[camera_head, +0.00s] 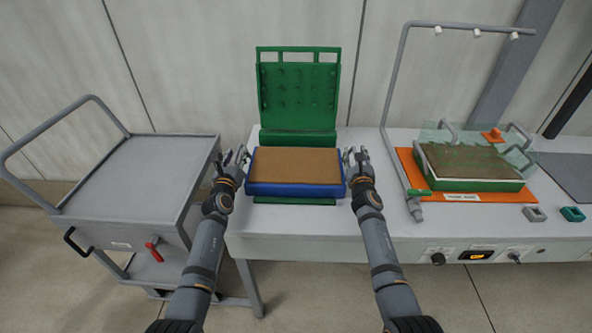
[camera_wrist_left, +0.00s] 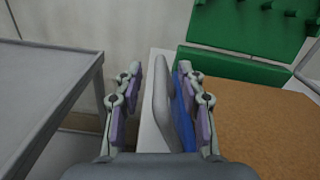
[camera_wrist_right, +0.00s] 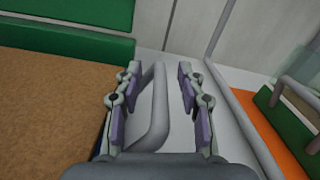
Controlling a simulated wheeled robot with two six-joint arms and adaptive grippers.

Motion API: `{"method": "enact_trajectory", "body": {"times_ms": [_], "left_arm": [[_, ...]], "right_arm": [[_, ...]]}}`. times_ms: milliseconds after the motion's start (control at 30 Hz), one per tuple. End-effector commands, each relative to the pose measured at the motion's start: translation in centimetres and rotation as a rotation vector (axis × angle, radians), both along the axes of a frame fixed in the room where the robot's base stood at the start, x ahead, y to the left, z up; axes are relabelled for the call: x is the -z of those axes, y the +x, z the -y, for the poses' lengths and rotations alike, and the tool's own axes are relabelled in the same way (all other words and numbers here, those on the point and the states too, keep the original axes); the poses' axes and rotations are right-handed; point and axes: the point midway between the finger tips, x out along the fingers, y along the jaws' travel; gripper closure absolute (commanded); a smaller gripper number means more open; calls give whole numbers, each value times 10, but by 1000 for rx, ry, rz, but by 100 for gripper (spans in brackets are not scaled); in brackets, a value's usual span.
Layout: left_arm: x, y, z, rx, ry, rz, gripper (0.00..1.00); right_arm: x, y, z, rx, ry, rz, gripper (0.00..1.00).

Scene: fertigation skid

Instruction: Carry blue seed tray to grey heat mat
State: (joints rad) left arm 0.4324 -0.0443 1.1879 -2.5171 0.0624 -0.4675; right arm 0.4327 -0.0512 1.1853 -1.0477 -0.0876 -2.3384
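The blue seed tray (camera_head: 295,190), filled with brown soil, sits flat on the green base of a stand on the white bench. A flat grey mat (camera_head: 568,176), likely the heat mat, lies at the far right, cut off by the picture edge. My left gripper (camera_head: 236,157) is at the tray's left end, open, with the tray's grey handle (camera_wrist_left: 163,98) between its fingers. My right gripper (camera_head: 355,156) is at the right end, open, with the other grey handle (camera_wrist_right: 155,112) between its fingers. Neither gripper visibly clamps a handle.
A green upright plate (camera_head: 298,92) stands behind the tray. To the right, a grey spray frame (camera_head: 393,95) and a green tray (camera_head: 470,180) on an orange mat (camera_head: 408,163) lie between the blue tray and grey mat. A grey cart (camera_head: 140,175) stands left.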

Motion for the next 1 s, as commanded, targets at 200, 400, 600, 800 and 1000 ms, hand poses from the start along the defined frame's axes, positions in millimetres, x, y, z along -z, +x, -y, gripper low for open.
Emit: {"method": "enact_trajectory", "body": {"times_ms": [200,400,600,800,1000], "left_arm": [[0,0,0,0,0,0,65],[0,0,0,0,0,0,92],[0,0,0,0,0,0,100],[0,0,0,0,0,0,100],[-2,0,-1,-1,1,4,100]], "right_arm": [[0,0,0,0,0,0,65],[0,0,0,0,0,0,92],[0,0,0,0,-1,0,100],[0,0,0,0,-2,0,100],[-2,0,0,-2,-2,4,100]]}}
